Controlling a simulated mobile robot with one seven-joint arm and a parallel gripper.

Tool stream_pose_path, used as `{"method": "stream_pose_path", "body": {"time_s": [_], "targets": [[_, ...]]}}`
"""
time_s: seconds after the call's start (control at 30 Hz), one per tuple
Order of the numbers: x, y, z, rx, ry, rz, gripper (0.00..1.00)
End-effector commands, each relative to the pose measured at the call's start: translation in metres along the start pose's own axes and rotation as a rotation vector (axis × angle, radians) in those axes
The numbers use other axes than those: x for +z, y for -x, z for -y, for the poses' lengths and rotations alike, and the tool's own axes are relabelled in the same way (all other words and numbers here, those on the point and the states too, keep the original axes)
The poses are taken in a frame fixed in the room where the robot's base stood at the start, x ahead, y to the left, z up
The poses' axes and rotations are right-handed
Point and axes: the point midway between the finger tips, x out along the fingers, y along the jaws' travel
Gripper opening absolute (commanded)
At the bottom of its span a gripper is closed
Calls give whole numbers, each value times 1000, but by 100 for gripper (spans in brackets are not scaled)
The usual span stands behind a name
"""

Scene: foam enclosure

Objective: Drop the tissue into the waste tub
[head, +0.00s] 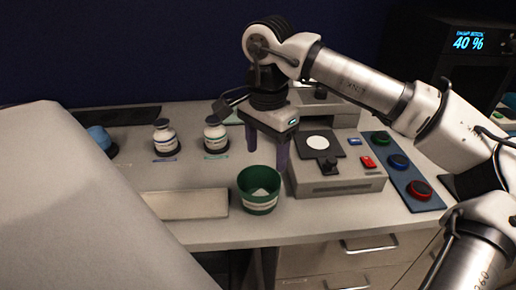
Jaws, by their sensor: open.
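The green waste tub (246,185) stands upright near the front edge of the counter, with a white label on its front. A white crumpled piece that looks like the tissue (262,193) lies inside it, below the rim. My gripper (267,159) points down with its two dark fingers spread apart. It is above and just behind the tub, and nothing shows between the fingers. The arm comes in from the right. The tub's floor is mostly hidden by its front wall.
A grey instrument (330,184) with a black knob stands right of the tub. Beyond it is a blue panel with green, blue and red buttons (419,190). Two white bottles (164,138) (214,136) stand behind left. A pale flat tray (188,204) lies left of the tub.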

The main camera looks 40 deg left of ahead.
Motion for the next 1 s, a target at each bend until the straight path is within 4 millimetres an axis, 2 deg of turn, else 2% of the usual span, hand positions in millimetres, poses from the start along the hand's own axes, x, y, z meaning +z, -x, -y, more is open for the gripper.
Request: {"method": "stream_pose_path", "body": {"time_s": [0.3,0.5,0.7,1.0], "targets": [[1,71,1,-3,0,-2,64],[0,107,1,-1,0,-1,64],[0,122,0,-1,0,1,64],[0,124,0,0,1,1,64]]}}
